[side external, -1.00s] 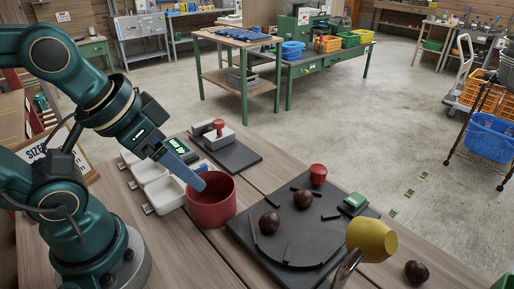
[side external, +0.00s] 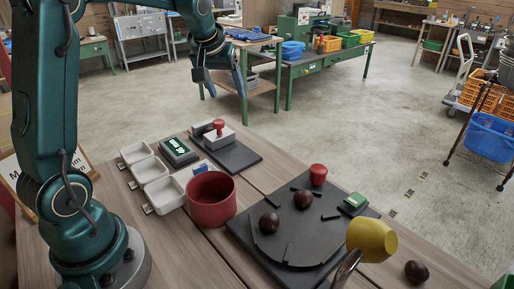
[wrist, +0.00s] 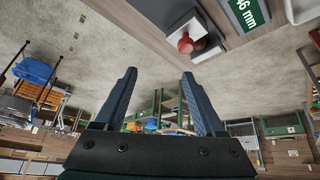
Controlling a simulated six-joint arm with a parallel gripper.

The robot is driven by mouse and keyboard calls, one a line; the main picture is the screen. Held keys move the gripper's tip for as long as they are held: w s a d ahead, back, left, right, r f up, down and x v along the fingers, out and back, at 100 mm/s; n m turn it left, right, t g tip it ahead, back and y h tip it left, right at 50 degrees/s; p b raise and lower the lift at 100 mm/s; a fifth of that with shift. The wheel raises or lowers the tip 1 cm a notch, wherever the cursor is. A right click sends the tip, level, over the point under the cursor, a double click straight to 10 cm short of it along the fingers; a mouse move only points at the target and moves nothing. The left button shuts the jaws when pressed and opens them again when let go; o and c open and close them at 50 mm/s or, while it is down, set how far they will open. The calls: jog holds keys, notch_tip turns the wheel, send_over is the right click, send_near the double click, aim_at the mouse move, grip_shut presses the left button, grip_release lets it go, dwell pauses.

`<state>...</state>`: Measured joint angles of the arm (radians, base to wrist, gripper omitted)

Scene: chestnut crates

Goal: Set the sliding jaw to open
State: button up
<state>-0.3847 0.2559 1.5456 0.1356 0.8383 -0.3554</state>
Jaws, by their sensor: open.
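A dark plate (side external: 238,157) near the table's back edge carries a pale block with a red knob (side external: 219,124), which looks like the sliding jaw, and a grey block (side external: 200,128) close beside it. Whether there is a gap between the blocks is hard to tell. In the wrist view the red knob (wrist: 186,44) is at the top, ahead of my fingers. My gripper (side external: 223,86) is raised above and beyond the plate, touching nothing. In the wrist view its two fingers (wrist: 158,76) stand apart with nothing between them.
A green display (side external: 178,147) and white trays (side external: 165,194) stand left of the plate. A red bowl (side external: 211,200) is in front. A yellow cup (side external: 372,240) is near the front.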

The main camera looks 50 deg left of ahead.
jog(key=n+g, duration=0.1)
jog(key=g, duration=0.1)
send_over(219, 122)
jog(key=s+d, duration=0.1)
jog(key=s, duration=0.1)
jog(key=f, duration=0.6)
jog(key=shift+w+d+f, duration=0.2)
jog(key=shift+x, duration=2.4)
grip_shut()
jog(key=shift+d, duration=0.1)
